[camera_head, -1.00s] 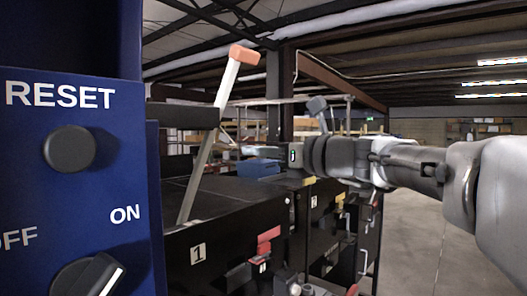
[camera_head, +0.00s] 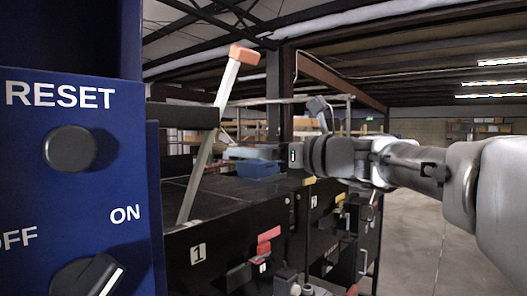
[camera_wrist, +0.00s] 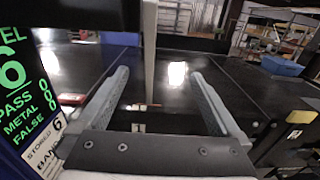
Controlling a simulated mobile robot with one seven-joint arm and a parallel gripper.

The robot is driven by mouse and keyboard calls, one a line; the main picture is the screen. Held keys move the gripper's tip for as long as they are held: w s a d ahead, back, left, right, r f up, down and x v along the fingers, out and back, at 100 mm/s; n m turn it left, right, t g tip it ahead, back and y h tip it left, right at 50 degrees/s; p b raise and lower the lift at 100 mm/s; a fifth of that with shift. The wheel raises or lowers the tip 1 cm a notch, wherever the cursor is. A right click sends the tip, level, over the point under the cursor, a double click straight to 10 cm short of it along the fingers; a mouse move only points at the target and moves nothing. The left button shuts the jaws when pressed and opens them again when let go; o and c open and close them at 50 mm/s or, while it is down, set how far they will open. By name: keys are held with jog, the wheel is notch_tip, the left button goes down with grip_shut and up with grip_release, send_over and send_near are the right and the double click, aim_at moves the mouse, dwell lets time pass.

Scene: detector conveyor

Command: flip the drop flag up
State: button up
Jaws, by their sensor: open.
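A pale flat bar with an orange-red tip (camera_head: 222,120) rises from the black machine top in the head view and leans to the right. It may be the drop flag; no label shows on it. In the wrist view a pale upright bar (camera_wrist: 149,50) stands between the lines of my two fingers, beyond or level with their tips; the exact depth is hard to tell. My gripper (camera_wrist: 158,75) is open and empty, fingers pointing forward over the dark surface. In the head view my gripper (camera_head: 250,152) is right of the bar, its fingers blurred.
A blue control panel (camera_head: 130,255) with RESET and ON/OFF knobs fills the left. A green-text display (camera_wrist: 20,85) is close on the left in the wrist view. A blue bin (camera_head: 258,169) sits behind. Red and yellow tabs (camera_head: 268,236) line the machine front. Open floor lies right.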

aim_at(188, 211)
jog(key=v, duration=1.7)
jog(key=shift+s+b, duration=0.2)
jog(key=shift+b, duration=0.2)
jog(key=shift+d, duration=0.15)
jog(key=shift+c, duration=0.3)
